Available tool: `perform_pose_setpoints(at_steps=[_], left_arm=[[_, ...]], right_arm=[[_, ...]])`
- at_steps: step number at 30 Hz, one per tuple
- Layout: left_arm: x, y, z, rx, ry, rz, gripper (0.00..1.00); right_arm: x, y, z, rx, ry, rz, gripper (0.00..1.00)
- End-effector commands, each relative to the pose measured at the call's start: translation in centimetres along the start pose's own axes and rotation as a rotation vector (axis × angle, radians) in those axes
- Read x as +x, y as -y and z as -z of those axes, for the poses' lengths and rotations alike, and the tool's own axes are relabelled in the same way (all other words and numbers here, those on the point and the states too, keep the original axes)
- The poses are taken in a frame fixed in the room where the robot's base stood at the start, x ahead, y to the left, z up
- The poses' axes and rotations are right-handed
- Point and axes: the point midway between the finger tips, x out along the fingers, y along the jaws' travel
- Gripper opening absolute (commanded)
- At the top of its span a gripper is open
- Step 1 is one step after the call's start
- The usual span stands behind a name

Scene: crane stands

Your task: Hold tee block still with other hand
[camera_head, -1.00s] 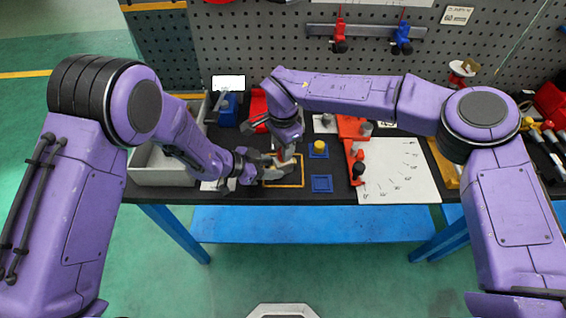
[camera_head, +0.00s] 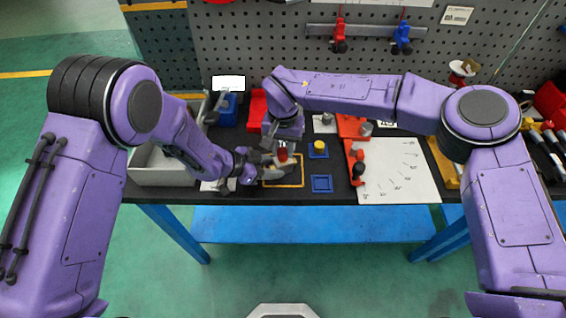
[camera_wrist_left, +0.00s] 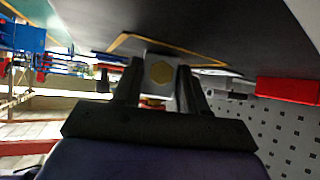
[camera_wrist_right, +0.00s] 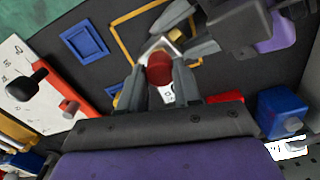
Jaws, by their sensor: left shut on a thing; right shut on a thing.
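A blue square tray (camera_head: 321,183) and a yellow round piece on a blue base (camera_head: 319,149) lie just right of the grippers. A red fixture and white angle sheet (camera_head: 398,172) are farther right. A grey bin (camera_head: 160,170) stands left; a pegboard rises behind.

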Motion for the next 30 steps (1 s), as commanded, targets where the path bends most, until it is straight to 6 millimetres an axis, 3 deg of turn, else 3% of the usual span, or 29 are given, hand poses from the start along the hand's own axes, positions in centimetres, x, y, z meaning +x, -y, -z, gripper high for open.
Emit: perform_pose_setpoints(at_steps=[3,9,10,12,13,19,20,28,30], left_arm=[[-0.03,0.02,-0.12,0.000,0.003,0.001,0.01],[-0.03,0.02,-0.12,0.000,0.003,0.001,0.01],[-0.03,0.02,-0.12,0.000,0.003,0.001,0.01],[-0.03,0.02,-0.12,0.000,0.003,0.001,0.01],[-0.03,0.02,-0.12,0.000,0.003,0.001,0.01],[-0.02,0.00,-0.09,0.000,0.002,0.000,0.01],[-0.01,0.00,-0.09,0.000,0.002,0.000,0.01],[0.00,-0.01,-0.06,0.000,0.002,0.000,0.01],[0.00,-0.02,-0.06,0.000,0.001,0.000,0.01]], right_arm=[[-0.16,0.05,-0.02,-0.134,0.000,0.002,0.00],[-0.16,0.06,-0.02,-0.154,0.000,0.002,0.00],[-0.16,0.06,-0.02,-0.153,0.000,0.002,0.36],[-0.14,0.05,-0.01,-0.153,0.000,0.001,0.59],[-0.13,0.05,-0.01,-0.152,0.000,0.001,0.62],[-0.06,0.02,-0.01,-0.151,0.000,0.001,0.62],[-0.04,0.02,-0.01,-0.151,0.000,0.000,0.54],[-0.01,0.01,-0.01,-0.143,0.000,0.000,0.54],[-0.01,0.01,0.00,-0.073,0.000,0.000,0.54]])
